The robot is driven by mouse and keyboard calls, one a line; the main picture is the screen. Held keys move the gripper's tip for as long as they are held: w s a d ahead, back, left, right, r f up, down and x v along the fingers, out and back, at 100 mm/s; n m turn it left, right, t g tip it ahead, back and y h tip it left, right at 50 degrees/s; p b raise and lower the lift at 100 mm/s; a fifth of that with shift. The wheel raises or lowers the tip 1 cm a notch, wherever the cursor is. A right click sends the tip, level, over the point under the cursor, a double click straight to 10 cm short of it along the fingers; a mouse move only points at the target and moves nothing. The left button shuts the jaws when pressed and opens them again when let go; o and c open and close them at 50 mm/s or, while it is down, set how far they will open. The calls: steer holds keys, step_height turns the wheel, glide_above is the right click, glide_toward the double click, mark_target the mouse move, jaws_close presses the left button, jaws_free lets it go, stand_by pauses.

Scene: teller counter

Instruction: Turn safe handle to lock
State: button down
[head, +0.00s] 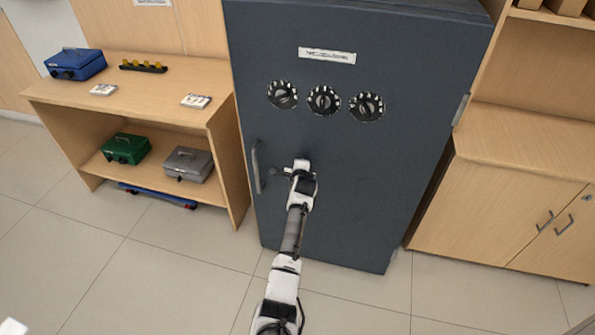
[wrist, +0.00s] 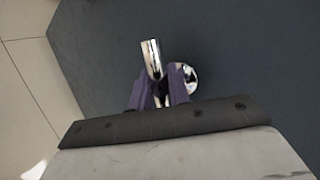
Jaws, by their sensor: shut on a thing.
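The dark blue-grey safe (head: 345,175) stands upright with its door shut as far as the head view shows. A small handle (head: 278,171) sticks out at the left tip of my gripper (head: 290,172), on the lower left of the door. In the wrist view the shiny metal handle (wrist: 151,58) shows between and beyond the fingers of my gripper (wrist: 160,90), with a round chrome part (wrist: 188,78) beside the right finger. My gripper is shut on the handle. The handle's hub is partly hidden by the fingers.
A grey vertical pull bar (head: 257,166) is just left of my gripper. Three dials (head: 323,100) sit higher on the door. A wooden shelf unit (head: 160,120) with cash boxes stands left, a wooden cabinet (head: 500,200) right. The tiled floor in front is clear.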

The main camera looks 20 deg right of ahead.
steer(key=c, duration=1.3)
jaws_free()
steer(key=shift+c, duration=0.2)
steer(key=b+v, duration=0.1)
steer(key=v, duration=1.3)
steer(key=shift+b, duration=0.35)
steer(key=shift+w, duration=0.1)
